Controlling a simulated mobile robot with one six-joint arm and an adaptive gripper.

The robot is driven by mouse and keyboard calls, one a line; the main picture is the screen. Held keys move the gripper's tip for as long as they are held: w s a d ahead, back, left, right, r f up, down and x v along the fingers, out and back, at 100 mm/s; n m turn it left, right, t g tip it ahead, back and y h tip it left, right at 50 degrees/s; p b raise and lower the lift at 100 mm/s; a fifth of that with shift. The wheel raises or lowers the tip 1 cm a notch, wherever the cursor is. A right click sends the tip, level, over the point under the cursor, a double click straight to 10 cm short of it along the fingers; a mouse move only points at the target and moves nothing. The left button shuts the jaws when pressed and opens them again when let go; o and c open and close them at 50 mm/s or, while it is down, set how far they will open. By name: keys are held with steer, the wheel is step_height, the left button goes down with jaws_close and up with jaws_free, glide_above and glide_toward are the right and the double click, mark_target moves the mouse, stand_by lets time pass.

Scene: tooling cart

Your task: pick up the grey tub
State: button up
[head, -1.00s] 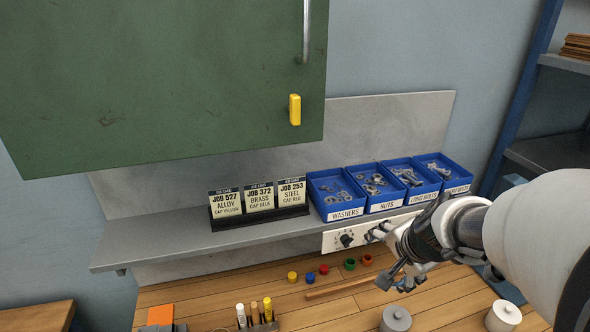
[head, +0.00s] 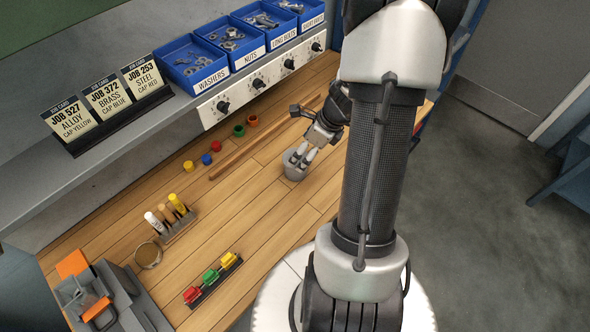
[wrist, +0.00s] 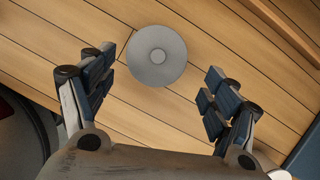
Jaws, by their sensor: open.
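The grey tub (head: 294,172) stands upright on the wooden bench in the head view, partly covered by my gripper. In the wrist view the tub (wrist: 157,57) is seen from above as a round grey disc with a small knob at its centre. My gripper (head: 303,156) reaches down over the tub. In the wrist view my gripper (wrist: 158,78) is open and empty, with one finger to each side of the tub's line. The tub lies a little beyond the fingertips. I cannot tell the exact height left between them.
A wooden rod (head: 246,150) lies behind the tub. Coloured caps (head: 207,159), a marker holder (head: 178,226) and a rack of coloured clips (head: 213,279) stand to the left. Blue bins (head: 232,40) sit on the shelf above. Bare bench (head: 250,215) lies left of the tub.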

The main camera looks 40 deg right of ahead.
mark_target(301, 158)
steer(key=x, duration=0.3)
steer(key=shift+b, duration=0.4)
steer(key=x, duration=0.1)
steer(key=b+x, duration=0.1)
steer(key=x, duration=0.1)
steer(key=b+x, duration=0.1)
steer(key=shift+s+a+f, duration=0.2)
steer(key=shift+s+f, duration=0.05)
steer(key=shift+w+f+b, duration=0.25)
steer(key=shift+f+b, duration=0.15)
steer(key=shift+b, duration=0.05)
steer(key=shift+c, duration=0.4)
steer(key=c, duration=1.1)
steer(key=shift+r, duration=0.15)
step_height(301, 158, up, 20)
steer(key=p, duration=0.9)
